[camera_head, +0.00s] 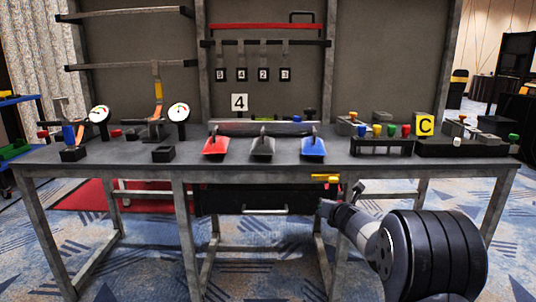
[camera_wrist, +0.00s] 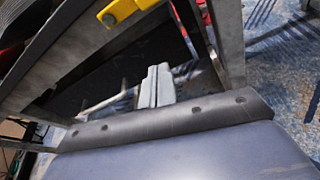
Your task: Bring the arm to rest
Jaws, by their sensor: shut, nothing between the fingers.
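My gripper (camera_wrist: 158,72) is shut and empty in the wrist view, its two fingers pressed together. In the head view my arm enters from the lower right, and its end (camera_head: 326,207) is in front of the table, below the tabletop's front edge. The gripper's fingers are hard to make out in the head view. A yellow piece (camera_head: 325,178) on the table's front edge is just above the arm's end. The same yellow piece shows at the top of the wrist view (camera_wrist: 122,10), apart from the fingers.
The grey table (camera_head: 110,159) carries gauges, red, grey and blue sloped blocks, and a rack (camera_head: 382,146) of coloured knobs. A dark drawer (camera_head: 240,200) with a light handle hangs below. A backboard with shelves stands behind. Carpeted floor (camera_head: 140,265) in front is clear.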

